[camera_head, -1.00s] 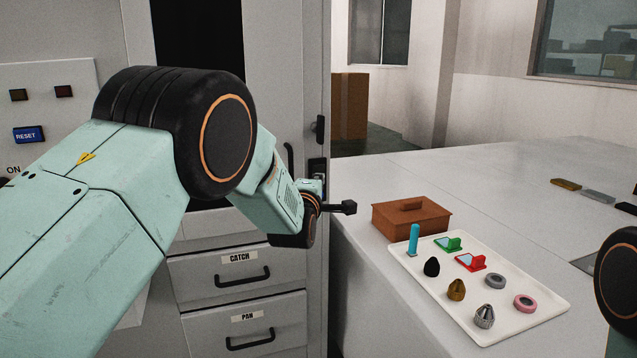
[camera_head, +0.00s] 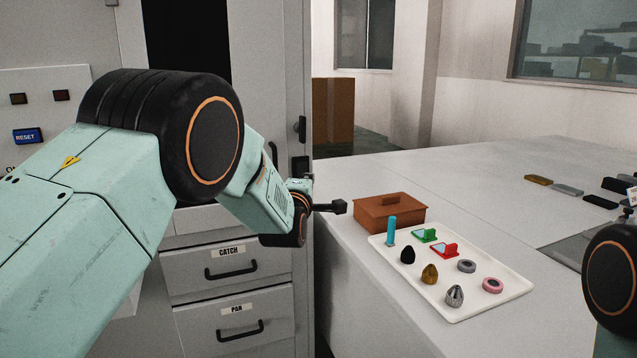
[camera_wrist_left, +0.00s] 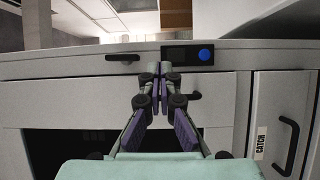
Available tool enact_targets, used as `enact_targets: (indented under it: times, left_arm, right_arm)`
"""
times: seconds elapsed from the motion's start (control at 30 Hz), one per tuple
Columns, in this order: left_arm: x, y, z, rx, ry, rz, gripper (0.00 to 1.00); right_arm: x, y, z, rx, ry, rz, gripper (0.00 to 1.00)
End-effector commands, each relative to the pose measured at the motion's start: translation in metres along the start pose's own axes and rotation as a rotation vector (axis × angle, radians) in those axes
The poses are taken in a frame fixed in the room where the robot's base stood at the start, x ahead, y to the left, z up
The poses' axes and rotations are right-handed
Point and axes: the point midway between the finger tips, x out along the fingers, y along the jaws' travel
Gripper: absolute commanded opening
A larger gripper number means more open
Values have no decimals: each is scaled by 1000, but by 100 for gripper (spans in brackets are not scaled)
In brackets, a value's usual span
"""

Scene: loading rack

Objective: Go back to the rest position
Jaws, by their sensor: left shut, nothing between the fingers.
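My left arm comes in from the left in the head view, bent at its large black joint. My left gripper (camera_head: 328,207) is in front of the grey cabinet, left of the brown box. In the left wrist view the left gripper (camera_wrist_left: 160,72) has its fingertips together and empty, facing the cabinet front (camera_wrist_left: 60,100). Only a black and orange joint of my right arm shows at the right edge of the head view. My right gripper is out of the picture.
The white tray (camera_head: 385,253) holds several small parts on the table (camera_head: 480,190); the brown lidded box (camera_head: 390,213) stands behind it. CATCH (camera_head: 231,273) and PAN (camera_head: 237,322) drawers are shut. Several small bars (camera_head: 568,189) lie at the far right.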

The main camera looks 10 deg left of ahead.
Motion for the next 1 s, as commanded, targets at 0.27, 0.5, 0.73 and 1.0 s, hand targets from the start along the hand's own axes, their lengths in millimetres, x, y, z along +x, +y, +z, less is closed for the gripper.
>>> enact_targets:
  times: [0.27,0.5,0.73,1.0]
  left_arm:
    - [-22,-54,-4,459,-44,-126,0]
    - [-107,-187,-24,907,-220,-404,0]
    - [-216,-292,-41,1170,-462,-633,0]
    - [-370,-379,-55,1329,-816,-861,0]
  right_arm:
    - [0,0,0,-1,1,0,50]
    - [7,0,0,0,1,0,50]
    - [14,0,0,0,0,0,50]
    - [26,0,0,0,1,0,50]
